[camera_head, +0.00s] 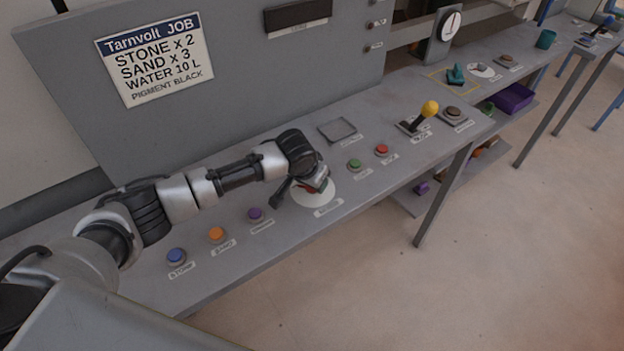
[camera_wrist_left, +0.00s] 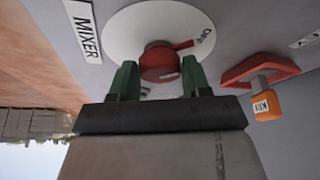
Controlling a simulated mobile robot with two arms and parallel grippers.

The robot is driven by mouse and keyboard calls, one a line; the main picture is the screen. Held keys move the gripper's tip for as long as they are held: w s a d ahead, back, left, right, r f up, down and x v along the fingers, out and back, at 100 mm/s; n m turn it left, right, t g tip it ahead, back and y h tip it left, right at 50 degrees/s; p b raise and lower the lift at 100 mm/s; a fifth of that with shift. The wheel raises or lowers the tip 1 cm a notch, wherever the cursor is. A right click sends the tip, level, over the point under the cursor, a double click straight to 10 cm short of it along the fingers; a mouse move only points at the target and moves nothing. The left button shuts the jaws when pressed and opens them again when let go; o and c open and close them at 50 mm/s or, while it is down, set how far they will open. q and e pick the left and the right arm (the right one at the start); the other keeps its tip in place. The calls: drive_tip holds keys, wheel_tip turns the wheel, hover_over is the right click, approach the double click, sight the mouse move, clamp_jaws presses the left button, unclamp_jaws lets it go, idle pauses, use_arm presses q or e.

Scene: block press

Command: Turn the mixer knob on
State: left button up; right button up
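The mixer knob (camera_wrist_left: 159,62) is red and round, with a pointer toward the word OFF. It sits on a white round plate (camera_wrist_left: 125,35) beside a MIXER label (camera_wrist_left: 86,32). In the head view the plate (camera_head: 322,201) lies on the grey bench, partly hidden by my left gripper (camera_head: 299,193). In the left wrist view, the green fingertips of this gripper (camera_wrist_left: 160,78) are apart, one on each side of the knob. I cannot tell whether they touch it. My right gripper is not in view.
A red bracket (camera_wrist_left: 262,68) and an orange KEY tag (camera_wrist_left: 265,101) are close to the plate. Purple (camera_head: 255,214), orange (camera_head: 216,234) and blue (camera_head: 177,256) buttons line the bench's near left. Green (camera_head: 354,164) and red (camera_head: 381,150) buttons and a yellow-topped lever (camera_head: 429,109) stand right.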

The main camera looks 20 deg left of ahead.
use_arm(q)
drive_tip(key=c, duration=0.5)
drive_tip(key=shift+o, duration=0.2)
